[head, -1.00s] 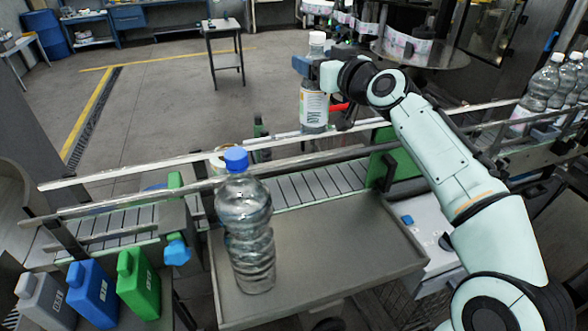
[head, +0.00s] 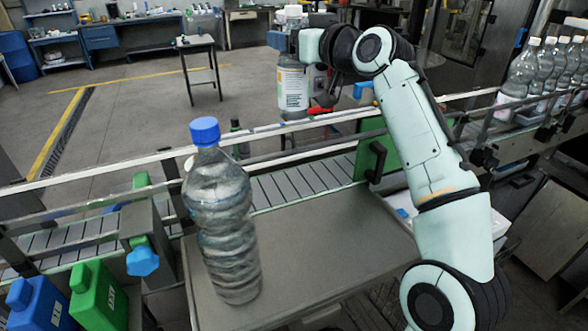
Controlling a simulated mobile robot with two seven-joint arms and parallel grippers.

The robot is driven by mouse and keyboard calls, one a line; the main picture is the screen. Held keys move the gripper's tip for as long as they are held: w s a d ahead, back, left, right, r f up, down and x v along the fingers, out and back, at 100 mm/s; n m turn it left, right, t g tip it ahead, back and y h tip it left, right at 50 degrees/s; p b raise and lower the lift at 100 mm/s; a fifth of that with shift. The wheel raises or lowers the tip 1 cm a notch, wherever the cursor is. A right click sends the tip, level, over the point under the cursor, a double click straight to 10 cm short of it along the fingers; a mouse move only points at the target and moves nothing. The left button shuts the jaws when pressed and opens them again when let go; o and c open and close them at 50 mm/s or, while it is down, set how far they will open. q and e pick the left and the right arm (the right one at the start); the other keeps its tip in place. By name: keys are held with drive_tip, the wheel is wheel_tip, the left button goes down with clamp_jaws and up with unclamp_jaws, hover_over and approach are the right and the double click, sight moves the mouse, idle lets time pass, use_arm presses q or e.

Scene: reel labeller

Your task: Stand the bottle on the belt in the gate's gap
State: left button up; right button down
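My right gripper (head: 300,44) is shut on a clear labelled bottle (head: 292,90) with a white cap, near its top. This bottle hangs upright, its base close to the far guide rail in the picture; whether it is over the belt or beyond it, I cannot tell. A larger clear bottle (head: 222,225) with a blue cap stands upright on a grey tray table (head: 330,255), in front of the belt (head: 300,187). A green panel (head: 377,152) at the belt's near side may be part of the gate; its gap is not clear. My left gripper is out of view.
Long metal guide rails (head: 95,178) run along the belt. Several clear bottles (head: 540,68) stand at the right end. Blue (head: 38,305) and green (head: 100,298) canisters stand at the lower left. A blue knob (head: 142,261) sits beside the belt.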

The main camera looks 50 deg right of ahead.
sight(303, 110)
wheel_tip(303, 110, down, 9)
drive_tip(key=b, duration=0.4)
drive_tip(key=shift+s+b, duration=0.15)
drive_tip(key=shift+b, duration=0.15)
wheel_tip(303, 110, down, 5)
drive_tip(key=shift+r+b, duration=0.1)
drive_tip(key=shift+b, duration=0.95)
use_arm(q)
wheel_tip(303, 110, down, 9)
drive_tip(key=b, duration=0.2)
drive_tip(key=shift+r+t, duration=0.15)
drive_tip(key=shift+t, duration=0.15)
use_arm(e)
wheel_tip(303, 110, down, 5)
drive_tip(key=shift+f, duration=0.1)
drive_tip(key=shift+f+b, duration=0.15)
drive_tip(key=shift+b, duration=0.25)
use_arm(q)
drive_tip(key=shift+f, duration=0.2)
use_arm(e)
drive_tip(key=shift+c, duration=0.3)
unclamp_jaws()
